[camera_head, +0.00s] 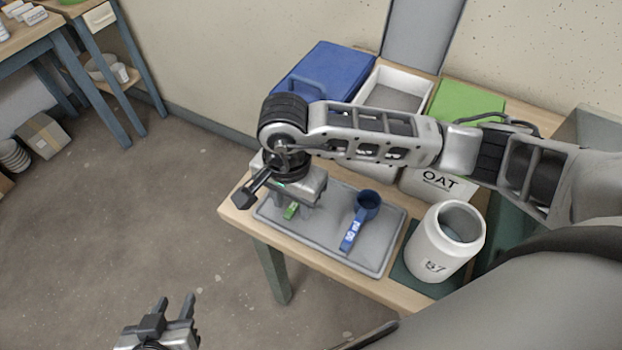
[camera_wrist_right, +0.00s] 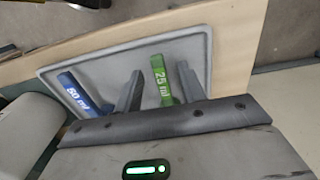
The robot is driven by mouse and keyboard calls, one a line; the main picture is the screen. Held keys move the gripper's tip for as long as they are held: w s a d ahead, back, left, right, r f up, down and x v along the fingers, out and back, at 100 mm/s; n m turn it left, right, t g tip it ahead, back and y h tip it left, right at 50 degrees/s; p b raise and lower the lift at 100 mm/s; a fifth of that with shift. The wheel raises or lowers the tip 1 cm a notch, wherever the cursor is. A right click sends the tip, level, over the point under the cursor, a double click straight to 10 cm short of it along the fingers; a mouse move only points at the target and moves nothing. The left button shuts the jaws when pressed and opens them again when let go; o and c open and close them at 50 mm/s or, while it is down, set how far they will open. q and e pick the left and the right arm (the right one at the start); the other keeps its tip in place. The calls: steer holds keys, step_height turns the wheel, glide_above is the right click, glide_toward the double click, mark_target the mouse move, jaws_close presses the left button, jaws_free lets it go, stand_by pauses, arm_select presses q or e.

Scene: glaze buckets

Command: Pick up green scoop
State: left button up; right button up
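The green scoop (camera_head: 291,210) lies on the grey tray (camera_head: 330,242), mostly hidden under my right gripper (camera_head: 292,204) in the head view. In the right wrist view its green handle (camera_wrist_right: 161,80), marked 25 ml, shows between the two fingers of my right gripper (camera_wrist_right: 160,78). There is a gap on each side of the handle, so the gripper is open around it. The scoop's cup is hidden. My left gripper (camera_head: 174,304) is open and empty over the floor at the lower left.
A blue scoop (camera_head: 367,202) marked 50 ml lies on the tray to the right; its handle also shows in the wrist view (camera_wrist_right: 80,94). A white jar (camera_head: 437,248) stands right of the tray. Blue (camera_head: 335,72), white and green-lidded (camera_head: 465,100) bins stand behind.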

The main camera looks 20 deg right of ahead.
steer(key=shift+f, duration=0.3)
jaws_close()
steer(key=shift+r, duration=0.2)
